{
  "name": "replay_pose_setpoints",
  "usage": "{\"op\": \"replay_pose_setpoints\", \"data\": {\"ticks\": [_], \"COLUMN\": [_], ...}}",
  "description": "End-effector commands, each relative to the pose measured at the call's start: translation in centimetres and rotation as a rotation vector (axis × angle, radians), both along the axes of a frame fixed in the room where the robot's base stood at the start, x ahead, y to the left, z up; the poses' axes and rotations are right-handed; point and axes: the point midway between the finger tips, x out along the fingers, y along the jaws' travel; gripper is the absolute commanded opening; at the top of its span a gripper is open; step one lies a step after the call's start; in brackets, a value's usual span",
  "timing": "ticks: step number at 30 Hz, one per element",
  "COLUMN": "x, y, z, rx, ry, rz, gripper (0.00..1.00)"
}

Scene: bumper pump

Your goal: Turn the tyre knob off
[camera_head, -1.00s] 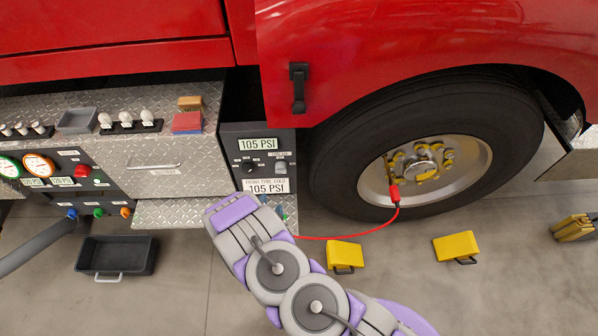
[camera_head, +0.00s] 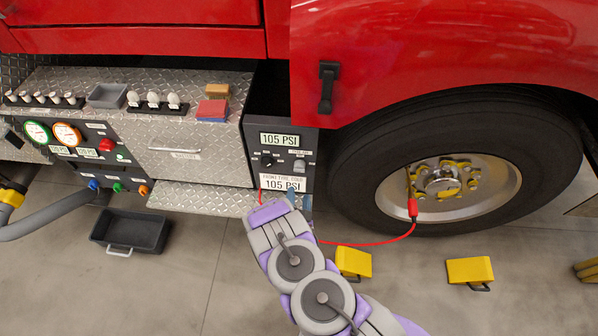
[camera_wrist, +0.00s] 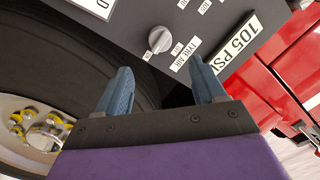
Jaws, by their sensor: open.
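The tyre knob (camera_head: 299,166) is a small pale grey knob on the right of the dark control panel (camera_head: 254,130). In the wrist view the knob (camera_wrist: 160,39) sits beside a "TYRE AIR" label, just beyond the gap between my fingertips. My gripper (camera_head: 299,199) is in front of and below the panel in the head view. In the wrist view my gripper (camera_wrist: 160,66) has its two blue fingers spread apart, with nothing between them. The fingers appear apart from the knob.
A black knob (camera_head: 267,160) is left of the tyre knob, below a "105 PSI" display (camera_head: 279,140). The truck tyre (camera_head: 365,165) is to the right, with a red hose (camera_head: 365,243). Yellow chocks (camera_head: 470,270) and a black bin (camera_head: 130,232) are on the floor.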

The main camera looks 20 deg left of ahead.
Motion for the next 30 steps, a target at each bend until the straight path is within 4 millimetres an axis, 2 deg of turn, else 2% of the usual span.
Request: {"op": "replay_pose_setpoints", "data": {"ticks": [1,9,15,21,30], "x": [1.1,6.1,9.1,10.5,10.8], "y": [0.1,1.9,3.1,3.6,3.6], "z": [0.0,-0.1,-0.1,-0.1,0.0], "rx": [0.004,0.002,0.0,-0.002,-0.001], "ry": [0.0,-0.002,-0.003,0.001,0.001], "rz": [-0.006,-0.003,-0.001,0.0,0.0], "gripper": [0.69,0.69,0.69,0.69,0.69]}}
